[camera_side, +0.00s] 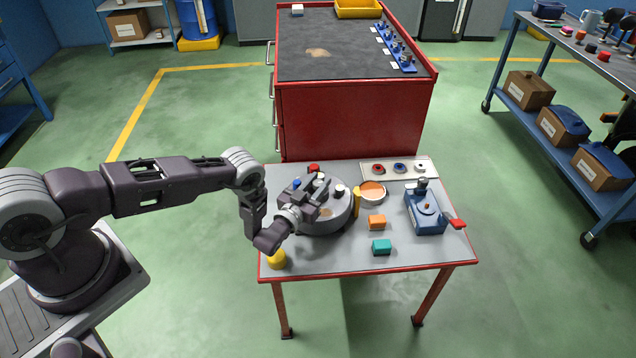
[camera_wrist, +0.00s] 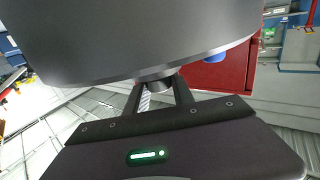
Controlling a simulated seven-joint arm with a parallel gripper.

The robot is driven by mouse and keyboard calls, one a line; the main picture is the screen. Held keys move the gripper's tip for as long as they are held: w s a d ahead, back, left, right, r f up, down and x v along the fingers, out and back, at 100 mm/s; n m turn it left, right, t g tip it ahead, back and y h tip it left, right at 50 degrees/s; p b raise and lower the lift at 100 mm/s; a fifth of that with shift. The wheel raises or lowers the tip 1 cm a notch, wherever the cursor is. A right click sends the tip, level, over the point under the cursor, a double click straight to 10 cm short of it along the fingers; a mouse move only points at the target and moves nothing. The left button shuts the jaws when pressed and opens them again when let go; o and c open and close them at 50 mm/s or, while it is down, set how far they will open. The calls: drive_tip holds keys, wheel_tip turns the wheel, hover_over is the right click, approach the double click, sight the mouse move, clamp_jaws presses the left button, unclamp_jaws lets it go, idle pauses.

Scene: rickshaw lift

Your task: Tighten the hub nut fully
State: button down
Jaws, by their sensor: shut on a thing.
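In the side view, a grey round hub (camera_side: 335,222) sits on the small table, with small red, blue, white and black pieces on or around its top. My gripper (camera_side: 318,186) is over the hub, and the arm hides part of it. In the wrist view, a large dark round body (camera_wrist: 150,40) fills the top, probably the hub. A short dark round piece, the hub nut (camera_wrist: 158,84), shows beside it. My gripper (camera_wrist: 160,92) is shut on this nut, one finger on each side. Its thread and seating are hidden.
Right of the hub on the table (camera_side: 300,262) are an orange-filled bowl (camera_side: 372,191), an orange block (camera_side: 377,222), a teal block (camera_side: 381,247) and a blue device (camera_side: 427,213). A yellow cylinder (camera_side: 276,260) is at front left. A red cabinet (camera_side: 350,120) stands behind.

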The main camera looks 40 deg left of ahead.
drive_tip(key=n+g+y, duration=0.1)
drive_tip(key=n+y, duration=0.1)
drive_tip(key=y, duration=0.2)
drive_tip(key=n+g+y, duration=0.2)
drive_tip(key=n+y, duration=0.1)
drive_tip(key=shift+n+g+y, duration=0.3)
drive_tip(key=shift+y, duration=0.4)
drive_tip(key=c, duration=1.1)
unclamp_jaws()
drive_tip(key=v, duration=0.7)
drive_tip(key=shift+d+r, duration=0.1)
drive_tip(key=shift+r, duration=0.05)
